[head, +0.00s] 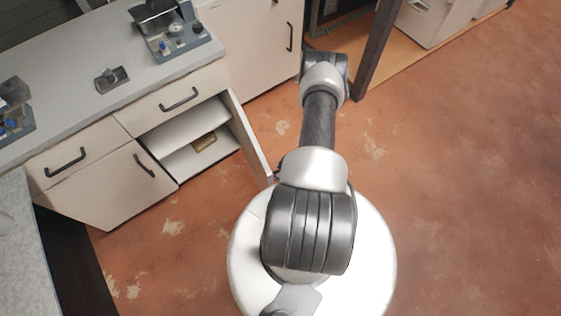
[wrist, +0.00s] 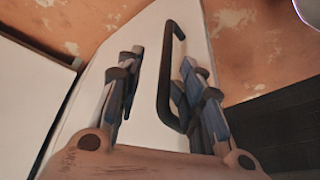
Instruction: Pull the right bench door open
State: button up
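The right bench door (head: 249,138) stands swung out from the bench in the head view, seen nearly edge-on. Its cabinet is open, showing a white shelf (head: 190,126) and a small brown item (head: 204,142) inside. In the wrist view, the pale door panel (wrist: 150,60) fills the middle, with its dark bar handle (wrist: 163,85) on it. My gripper (wrist: 160,85) is open in the wrist view, its fingers apart. The handle appears between them, closer to the right finger; contact cannot be told. My gripper is hidden in the head view.
The left bench door (head: 115,180) is closed, and the drawers (head: 175,98) above are shut. Equipment (head: 175,35) stands on the countertop (head: 75,75). A dark post (head: 376,50) stands beyond my arm. The reddish floor (head: 460,180) on the right is clear.

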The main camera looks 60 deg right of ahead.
jog(key=v, duration=1.1)
